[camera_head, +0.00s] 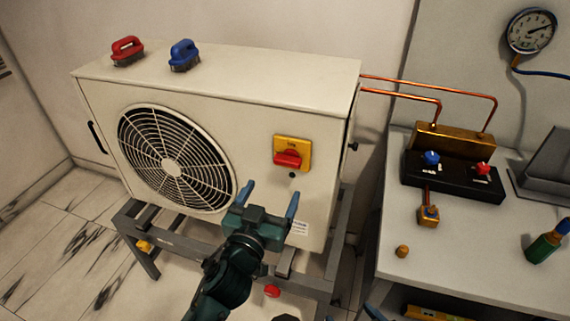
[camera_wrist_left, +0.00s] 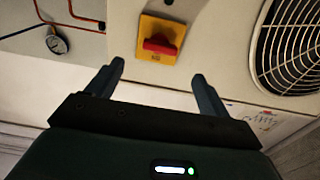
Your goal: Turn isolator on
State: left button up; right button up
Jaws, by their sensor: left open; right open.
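The isolator is a yellow plate (camera_head: 304,150) with a red handle (camera_head: 287,159) on the front of the white outdoor unit. The handle lies roughly horizontal in the head view. In the left wrist view, which looks upside down, the isolator's yellow plate (camera_wrist_left: 149,54) and red handle (camera_wrist_left: 160,46) show beyond and between the two fingertips. My left gripper (camera_head: 269,192) is open and empty, below the isolator in the head view and apart from it. Of my right gripper, only what looks like a blue fingertip (camera_head: 374,312) shows at the bottom edge.
The unit (camera_head: 240,85) has a fan grille (camera_head: 173,165) left of the isolator and stands on a grey frame (camera_head: 150,262). Copper pipes (camera_head: 410,94) run right to a valve manifold (camera_head: 450,172) on the bench.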

aim_at(286, 164)
pick_arm(q)
jog(key=x, duration=1)
jog(key=shift+s, duration=0.1)
jog(key=c, duration=1)
